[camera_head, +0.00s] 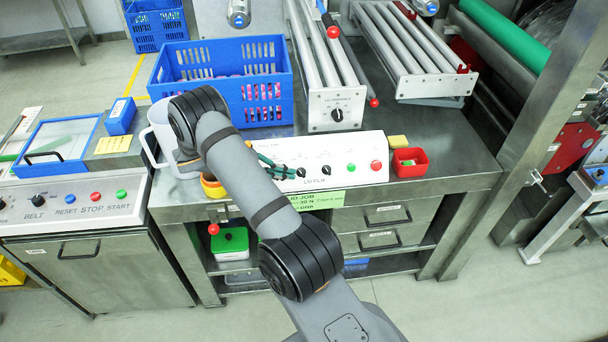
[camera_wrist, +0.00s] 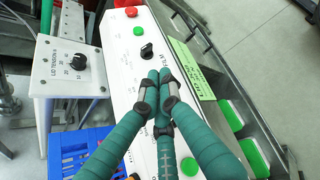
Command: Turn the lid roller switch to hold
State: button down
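The white control panel (camera_head: 325,148) marked "LID FILM" stands on the steel bench. It has a left black knob (camera_head: 301,172), a right black knob (camera_head: 326,169), a green button (camera_head: 350,167) and a red button (camera_head: 376,165). Knob labels are too small to read. My gripper (camera_head: 288,173) is low over the panel, close to the left knob. In the wrist view the teal fingers (camera_wrist: 158,76) converge with tips close together, below the right knob (camera_wrist: 146,51). The left knob is hidden there, so a grip on it cannot be told.
A tension box (camera_head: 337,108) with a dial and rollers stands behind the panel. A blue crate (camera_head: 222,82) and white jug (camera_head: 160,135) are left. A green note (camera_head: 316,200) hangs below the panel.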

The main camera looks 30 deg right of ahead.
aim_at(327, 170)
jog(key=d+f+n+p, duration=0.1)
jog(key=d, duration=0.2)
jog(key=d+f+n+p, duration=0.1)
jog(key=d+f, duration=0.1)
jog(key=d, duration=0.1)
jog(key=s+d+f+n+p, duration=0.1)
jog(key=d+f, duration=0.1)
jog(key=d, duration=0.1)
jog(key=shift+d+f+n+p, duration=0.1)
jog(key=shift+d+n+p, duration=0.05)
jog(key=shift+n+p, duration=0.2)
jog(key=shift+w, duration=0.1)
